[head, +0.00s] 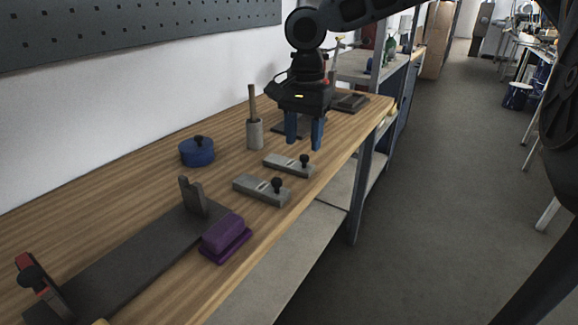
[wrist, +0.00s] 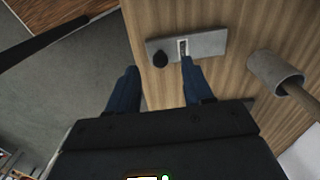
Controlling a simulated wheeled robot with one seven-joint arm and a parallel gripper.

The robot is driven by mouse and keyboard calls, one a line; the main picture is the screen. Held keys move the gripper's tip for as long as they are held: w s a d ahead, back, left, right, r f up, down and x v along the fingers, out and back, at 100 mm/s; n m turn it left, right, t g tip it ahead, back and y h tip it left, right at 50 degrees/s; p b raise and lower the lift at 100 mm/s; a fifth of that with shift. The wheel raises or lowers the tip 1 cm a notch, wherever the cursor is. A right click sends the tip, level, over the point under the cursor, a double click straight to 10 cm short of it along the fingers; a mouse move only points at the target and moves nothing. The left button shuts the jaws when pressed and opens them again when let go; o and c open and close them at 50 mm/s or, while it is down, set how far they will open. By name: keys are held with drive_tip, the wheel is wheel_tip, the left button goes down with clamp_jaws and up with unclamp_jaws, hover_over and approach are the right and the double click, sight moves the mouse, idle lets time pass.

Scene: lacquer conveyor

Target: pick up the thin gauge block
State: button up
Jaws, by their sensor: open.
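Two grey blocks with black knobs lie side by side on the wooden bench. The farther one (head: 282,163) looks slightly smaller and slimmer, so it appears to be the thin gauge block; the nearer one (head: 255,188) looks bulkier. My gripper (head: 304,144) is open and empty, its blue fingers pointing down above the bench just beyond the farther block. In the wrist view, a grey block (wrist: 207,44), apparently the farther one, lies just ahead of my open gripper (wrist: 160,66). Its black knob is between the finger lines, and one fingertip overlaps its pale slot in the picture.
A grey cup with a wooden handle (head: 254,134) stands left of my gripper and shows in the wrist view (wrist: 272,76). A blue round lidded thing (head: 197,153), a purple block (head: 223,235) and a dark plate (head: 130,258) lie nearer. The bench edge drops off on the right.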

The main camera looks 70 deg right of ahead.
sight(305, 156)
drive_tip(key=f, duration=0.4)
drive_tip(key=shift+s+d+f, duration=0.1)
drive_tip(key=shift+d, duration=0.2)
clamp_jaws()
